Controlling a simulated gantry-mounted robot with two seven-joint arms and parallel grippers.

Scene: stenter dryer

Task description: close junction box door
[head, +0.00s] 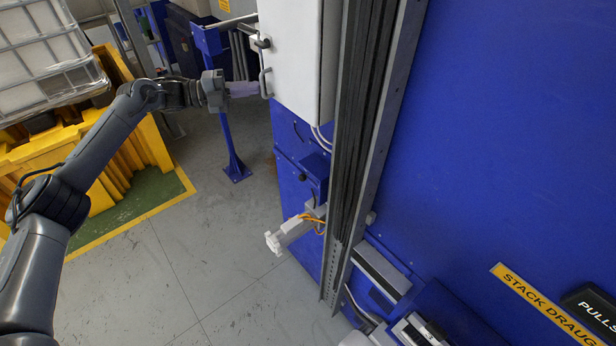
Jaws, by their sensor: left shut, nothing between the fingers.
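The white junction box (298,58) stands at the top centre, on the blue machine side, left of a dark vertical channel. Its upper part is cut off by the picture's top edge. A grey handle (265,83) shows on its left edge. I cannot tell from this view how far its door is open. My left arm comes in from the left, and my left gripper (252,89) is shut and empty at the lower left edge of the box, right beside the handle. I cannot tell whether it touches. My right gripper is not in view.
A blue post (228,140) stands on the floor below my left gripper. A yellow bund (110,165) with a caged white tank (45,55) is at the left. A white fitting with orange cables (288,236) sticks out below the box. Grey floor (190,255) between is clear.

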